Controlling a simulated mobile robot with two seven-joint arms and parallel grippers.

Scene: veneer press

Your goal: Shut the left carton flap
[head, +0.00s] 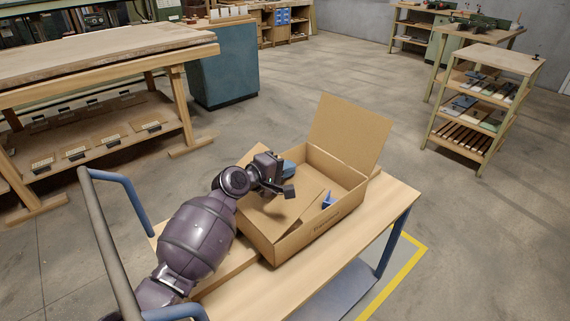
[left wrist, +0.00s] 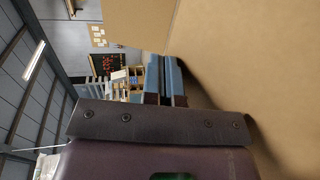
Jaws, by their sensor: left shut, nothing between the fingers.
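An open brown carton (head: 322,228) stands on a wooden-topped cart. Its right flap (head: 348,135) stands up and leans outward. The left flap (head: 285,208) appears folded inward over the left part of the opening, at a slant; its exact angle is hard to tell. My left gripper (head: 290,192) is shut and empty, over the left side of the carton, close above this flap. In the left wrist view, the blue fingertips (left wrist: 164,66) are together beside a large cardboard surface (left wrist: 255,60). I cannot tell if they touch it. My right gripper is not in view.
Blue items (head: 328,200) show inside the carton. The cart's wooden top (head: 345,245) is bare in front of the carton. A blue tube handle (head: 122,195) rises at the cart's left end. A workbench (head: 95,60) and a shelf rack (head: 480,105) stand apart on the floor.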

